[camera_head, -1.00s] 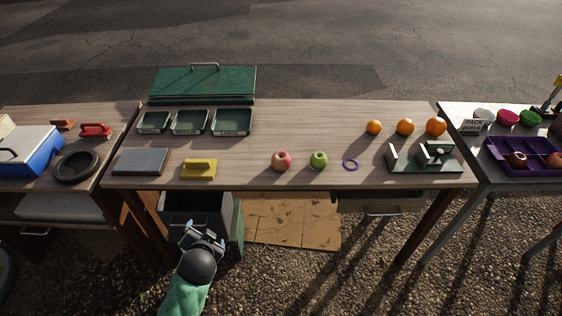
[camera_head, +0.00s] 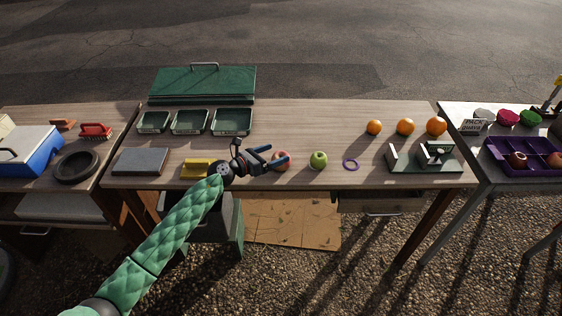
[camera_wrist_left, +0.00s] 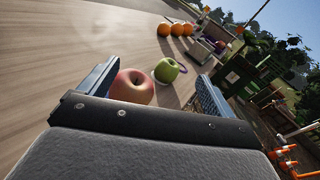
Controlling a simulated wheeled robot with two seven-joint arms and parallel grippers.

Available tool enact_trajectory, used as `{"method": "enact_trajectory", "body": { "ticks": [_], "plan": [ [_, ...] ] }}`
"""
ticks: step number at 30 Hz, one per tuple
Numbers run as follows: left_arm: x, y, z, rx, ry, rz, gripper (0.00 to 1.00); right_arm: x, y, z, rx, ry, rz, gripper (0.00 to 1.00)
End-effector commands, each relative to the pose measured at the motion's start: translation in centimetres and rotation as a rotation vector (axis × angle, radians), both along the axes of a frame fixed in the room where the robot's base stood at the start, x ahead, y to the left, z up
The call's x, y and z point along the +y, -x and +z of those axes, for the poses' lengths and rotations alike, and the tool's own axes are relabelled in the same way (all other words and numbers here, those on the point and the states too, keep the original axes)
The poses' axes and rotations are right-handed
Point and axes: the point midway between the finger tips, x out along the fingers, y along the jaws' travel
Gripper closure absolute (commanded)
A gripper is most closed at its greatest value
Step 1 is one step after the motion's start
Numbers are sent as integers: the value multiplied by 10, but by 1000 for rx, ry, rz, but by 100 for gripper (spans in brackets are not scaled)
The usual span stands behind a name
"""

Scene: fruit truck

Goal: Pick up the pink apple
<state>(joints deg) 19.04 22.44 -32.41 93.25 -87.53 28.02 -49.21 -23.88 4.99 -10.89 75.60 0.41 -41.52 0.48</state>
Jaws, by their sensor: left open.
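The pink apple (camera_head: 283,163) sits near the front edge of the middle table, to the left of the green apple (camera_head: 319,159). My left gripper (camera_head: 279,158) is open at the pink apple, and its fingers partly cover it in the head view. In the left wrist view the pink apple (camera_wrist_left: 132,87) lies ahead between the open fingers, close to the left one. The green apple (camera_wrist_left: 168,70) shows just beyond it. I cannot tell whether a finger touches the pink apple. My right gripper is not in view.
A yellow-handled tool (camera_head: 192,169) lies under my left wrist. A purple ring (camera_head: 351,165) lies right of the green apple. Several oranges (camera_head: 405,127) and green trays (camera_head: 232,122) stand farther back. The table's middle is clear.

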Motion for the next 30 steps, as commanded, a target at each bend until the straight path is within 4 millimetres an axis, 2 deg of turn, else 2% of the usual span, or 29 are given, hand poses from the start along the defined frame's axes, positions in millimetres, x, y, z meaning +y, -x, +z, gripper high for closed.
{"method": "enact_trajectory", "body": {
  "ticks": [3, 9, 14, 17, 25, 30],
  "plan": [
    [8, -14, -21, -51, -203, -99, 10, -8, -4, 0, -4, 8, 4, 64],
    [19, -24, -41, -81, -376, -187, 10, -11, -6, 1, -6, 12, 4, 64],
    [14, -28, -46, -85, -398, -199, 10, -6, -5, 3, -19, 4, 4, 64],
    [6, -31, -49, -83, -395, -198, 10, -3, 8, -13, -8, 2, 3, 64],
    [-7, -36, -54, -83, -393, -198, 10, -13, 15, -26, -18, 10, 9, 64],
    [-19, -38, -58, -82, -391, -197, 10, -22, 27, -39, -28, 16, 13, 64]
  ]
}}
